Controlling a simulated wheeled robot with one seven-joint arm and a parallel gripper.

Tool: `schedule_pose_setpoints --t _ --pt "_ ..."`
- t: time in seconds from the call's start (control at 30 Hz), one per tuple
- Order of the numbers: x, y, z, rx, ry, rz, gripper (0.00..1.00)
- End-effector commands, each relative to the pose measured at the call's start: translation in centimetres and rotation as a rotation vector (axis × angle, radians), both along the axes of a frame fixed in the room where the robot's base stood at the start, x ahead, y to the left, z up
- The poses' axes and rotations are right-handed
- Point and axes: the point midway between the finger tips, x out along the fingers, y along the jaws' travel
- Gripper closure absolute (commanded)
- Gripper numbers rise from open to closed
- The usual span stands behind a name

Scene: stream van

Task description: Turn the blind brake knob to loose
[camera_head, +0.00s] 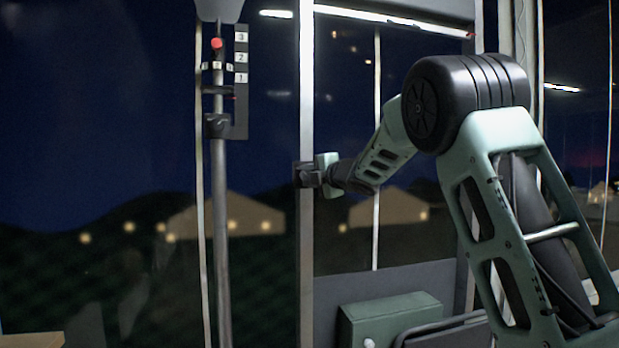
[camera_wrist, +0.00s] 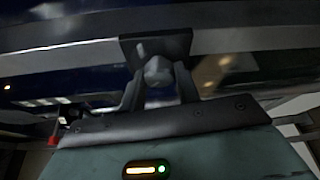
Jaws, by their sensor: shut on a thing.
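The blind brake knob (camera_wrist: 158,70) is a small grey rounded knob in the wrist view. It sits on a dark square plate (camera_wrist: 128,47) fixed to a pale metal post. My gripper (camera_wrist: 159,88) has a finger on each side of the knob and is shut on it. In the head view my gripper (camera_head: 311,175) reaches from the right to the dark fitting on the upright post (camera_head: 306,110). The knob itself is hidden there by my gripper. No marking that tells the knob's setting can be read.
A grey pole (camera_head: 219,240) stands left of the post, with a red ball (camera_head: 216,43), a black collar (camera_head: 216,125) and a scale numbered 1 to 3 (camera_head: 241,58). A green box (camera_head: 385,318) is below my arm. Dark window glass lies behind.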

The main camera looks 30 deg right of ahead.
Motion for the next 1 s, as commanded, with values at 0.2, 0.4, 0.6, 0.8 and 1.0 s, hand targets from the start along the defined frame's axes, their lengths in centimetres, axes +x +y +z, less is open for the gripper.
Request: schedule_pose_setpoints --t 0.2,0.4,0.6,0.8,1.0 --pt "0.03 0.13 0.01 -0.046 0.013 0.003 0.91" --pt "0.04 0.12 -0.02 -0.054 0.016 0.002 0.91" --pt "0.03 0.14 -0.03 -0.054 0.017 0.003 0.91" --pt "0.03 0.12 -0.04 -0.053 0.016 0.002 0.46" --pt "0.00 0.07 -0.02 -0.053 0.015 0.001 0.46"
